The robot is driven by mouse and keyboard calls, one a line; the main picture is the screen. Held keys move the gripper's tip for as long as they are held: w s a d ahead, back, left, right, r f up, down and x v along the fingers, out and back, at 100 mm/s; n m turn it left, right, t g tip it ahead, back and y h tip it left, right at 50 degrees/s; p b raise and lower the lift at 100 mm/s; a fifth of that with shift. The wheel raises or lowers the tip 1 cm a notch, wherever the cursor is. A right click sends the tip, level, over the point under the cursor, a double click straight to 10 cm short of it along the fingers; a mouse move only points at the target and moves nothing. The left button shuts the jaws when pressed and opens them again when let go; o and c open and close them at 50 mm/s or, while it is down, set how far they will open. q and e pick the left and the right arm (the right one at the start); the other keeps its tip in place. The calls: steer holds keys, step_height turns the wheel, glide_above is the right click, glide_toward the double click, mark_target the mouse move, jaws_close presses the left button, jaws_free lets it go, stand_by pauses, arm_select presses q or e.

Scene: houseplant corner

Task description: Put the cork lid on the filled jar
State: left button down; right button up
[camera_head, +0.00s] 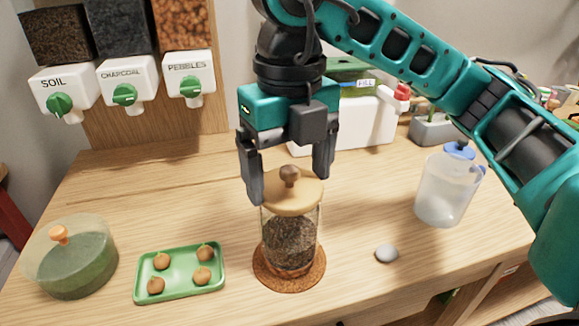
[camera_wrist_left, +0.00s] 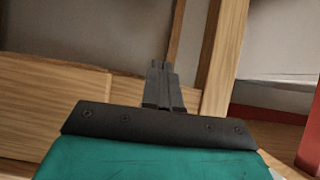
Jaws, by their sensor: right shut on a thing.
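The cork lid (camera_head: 292,197), a pale disc with a brown round knob, is at the mouth of the glass jar (camera_head: 290,242). The jar stands upright and holds dark, soil-like filling. The lid looks level and lined up with the jar; I cannot tell whether it rests fully on the rim. My right gripper (camera_head: 288,186) comes down from above and is shut on the lid, one finger at each side of its edge. My left gripper (camera_wrist_left: 163,85) shows only in the left wrist view, its fingers together and empty, away from the jar.
The jar stands on a round cork mat (camera_head: 262,272). Dispensers (camera_head: 128,82) hang behind.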

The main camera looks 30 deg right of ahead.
steer(key=o, duration=0.8)
